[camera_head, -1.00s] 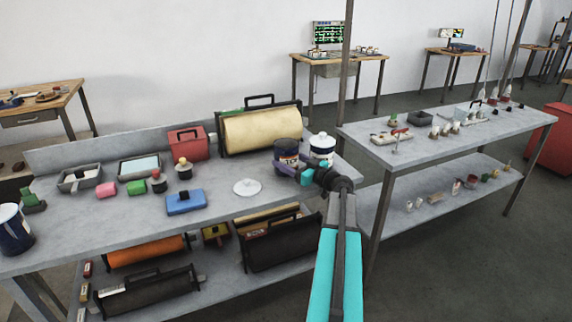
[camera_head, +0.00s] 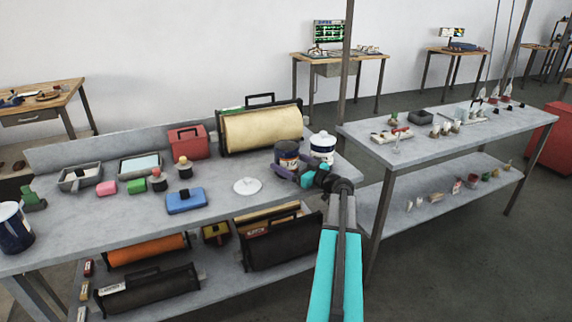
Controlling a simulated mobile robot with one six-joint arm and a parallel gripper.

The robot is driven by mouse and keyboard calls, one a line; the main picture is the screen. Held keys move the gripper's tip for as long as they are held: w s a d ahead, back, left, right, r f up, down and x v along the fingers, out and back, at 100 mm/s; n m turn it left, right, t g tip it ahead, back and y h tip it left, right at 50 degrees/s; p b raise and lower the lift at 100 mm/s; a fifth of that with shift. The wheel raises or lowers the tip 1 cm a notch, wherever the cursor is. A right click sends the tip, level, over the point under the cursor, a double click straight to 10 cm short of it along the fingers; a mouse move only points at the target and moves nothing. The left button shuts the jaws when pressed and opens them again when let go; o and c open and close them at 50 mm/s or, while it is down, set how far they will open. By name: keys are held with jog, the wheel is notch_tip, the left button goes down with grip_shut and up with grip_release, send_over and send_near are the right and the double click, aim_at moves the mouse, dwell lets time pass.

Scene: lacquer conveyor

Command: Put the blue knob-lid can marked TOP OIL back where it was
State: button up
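A dark blue can (camera_head: 288,152) with a dark, brownish top and a pale label stands at the right end of the left table. My gripper (camera_head: 294,174) is low at its near side, with the fingers beside the can. Whether they press on it I cannot tell. A white can (camera_head: 323,147) with a dark blue band stands close to its right. Another blue can (camera_head: 15,232) with a pale top stands at the table's far left edge. The lettering on the cans is too small to read. A round white lid with a knob (camera_head: 247,186) lies on the table.
A large cream roller (camera_head: 262,129) and a red box (camera_head: 188,143) stand at the back of the left table (camera_head: 120,220). A blue block (camera_head: 186,201) lies near the front. A second table (camera_head: 425,150) is at the right, beyond a thin post.

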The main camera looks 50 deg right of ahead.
jog(key=shift+r, duration=0.15)
jog(key=s+b, duration=0.2)
jog(key=s, duration=1)
dwell(0.7)
jog(key=shift+s, duration=0.1)
